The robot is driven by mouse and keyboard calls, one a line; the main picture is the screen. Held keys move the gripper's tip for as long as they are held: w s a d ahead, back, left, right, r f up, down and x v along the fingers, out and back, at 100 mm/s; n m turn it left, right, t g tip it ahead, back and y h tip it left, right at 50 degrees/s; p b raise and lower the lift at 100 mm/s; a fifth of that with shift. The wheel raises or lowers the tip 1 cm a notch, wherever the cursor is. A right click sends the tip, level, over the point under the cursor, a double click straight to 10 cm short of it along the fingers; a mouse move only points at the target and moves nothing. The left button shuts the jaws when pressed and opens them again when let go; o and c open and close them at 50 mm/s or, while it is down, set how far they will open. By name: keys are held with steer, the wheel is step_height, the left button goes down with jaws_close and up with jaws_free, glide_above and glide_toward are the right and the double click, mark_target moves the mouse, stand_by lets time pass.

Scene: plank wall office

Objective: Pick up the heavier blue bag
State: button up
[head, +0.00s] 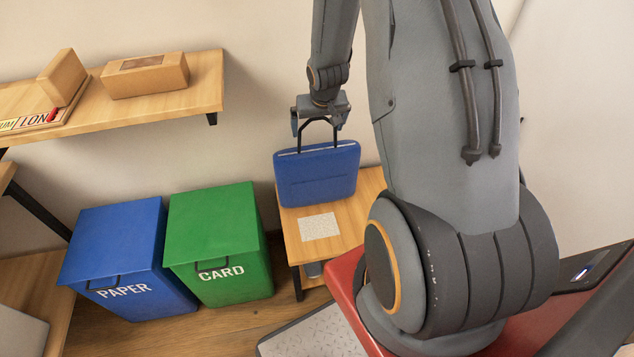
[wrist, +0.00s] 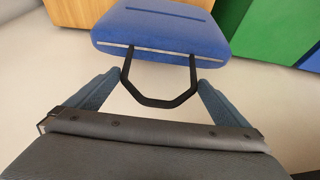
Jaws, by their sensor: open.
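A blue bag (head: 317,175) with a black handle stands upright on a small wooden table (head: 292,243) in the head view. In the wrist view the blue bag (wrist: 160,30) is at the top, and its handle (wrist: 158,101) reaches toward me. My gripper (head: 320,118) is directly above the bag. In the wrist view my gripper (wrist: 160,88) is open, with one finger on each side of the handle. I cannot tell whether the fingers touch the handle. Only one blue bag shows.
A pale sheet (head: 319,227) lies on the table in front of the bag. A blue PAPER bin (head: 115,245) and a green CARD bin (head: 213,230) stand to the left. A wall shelf (head: 205,85) above them holds a cardboard box (head: 146,78) and a tilted brown block (head: 62,78).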

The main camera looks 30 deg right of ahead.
steer(key=c, duration=1.7)
steer(key=shift+w+r, duration=0.15)
steer(key=shift+r, duration=0.05)
